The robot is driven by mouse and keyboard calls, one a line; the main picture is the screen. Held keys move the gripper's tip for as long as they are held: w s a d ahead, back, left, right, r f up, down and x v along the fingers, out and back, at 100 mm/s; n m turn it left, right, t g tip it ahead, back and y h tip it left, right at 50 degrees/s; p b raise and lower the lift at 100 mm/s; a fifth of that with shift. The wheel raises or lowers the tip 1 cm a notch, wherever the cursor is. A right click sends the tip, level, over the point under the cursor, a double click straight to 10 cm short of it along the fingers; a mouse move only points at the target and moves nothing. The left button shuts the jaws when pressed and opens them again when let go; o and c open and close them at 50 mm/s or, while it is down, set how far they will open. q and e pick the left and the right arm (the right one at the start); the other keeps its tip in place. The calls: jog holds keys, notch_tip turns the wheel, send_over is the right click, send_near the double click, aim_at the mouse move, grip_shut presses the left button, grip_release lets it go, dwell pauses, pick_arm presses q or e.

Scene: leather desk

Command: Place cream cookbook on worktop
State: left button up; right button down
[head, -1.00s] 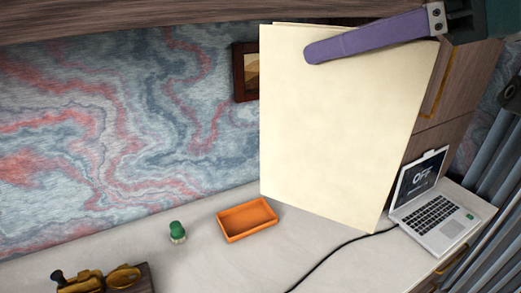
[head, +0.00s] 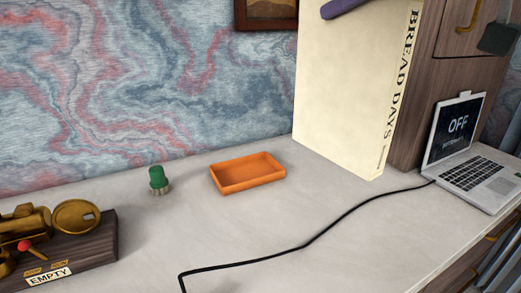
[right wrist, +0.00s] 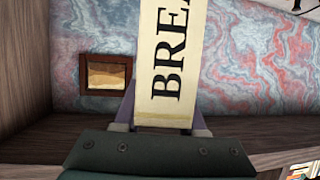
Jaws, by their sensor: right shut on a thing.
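The cream cookbook (head: 345,95), with "BREAD DAYS" on its spine, stands upright at the back right of the pale worktop (head: 290,225), beside the wooden cabinet. Its lower edge appears to be at the worktop surface. My right gripper (head: 343,8) shows only as a purple finger at the top edge of the head view, against the book's cover. In the right wrist view the book's spine (right wrist: 168,60) lies between the two purple fingers of the right gripper (right wrist: 168,122), which is shut on it. My left gripper is not in view.
An orange tray (head: 247,173) lies left of the book, with a green-topped object (head: 158,180) beyond it. A brass device on a wooden base (head: 80,250) is at the left. A laptop (head: 468,160) is at the right, its black cable (head: 330,228) crossing the front.

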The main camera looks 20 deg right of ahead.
pick_arm(q)
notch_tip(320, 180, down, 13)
jog(key=b, duration=1)
jog(key=shift+b, duration=0.35)
pick_arm(e)
notch_tip(320, 180, down, 24)
jog(key=w+d+m+h, duration=0.1)
jog(key=d, duration=0.1)
jog(key=shift+w+h, duration=0.15)
jog(key=shift+h, duration=0.15)
jog(key=shift+d+f, duration=0.1)
jog(key=shift+f, duration=0.1)
jog(key=shift+c, duration=2.4)
grip_release()
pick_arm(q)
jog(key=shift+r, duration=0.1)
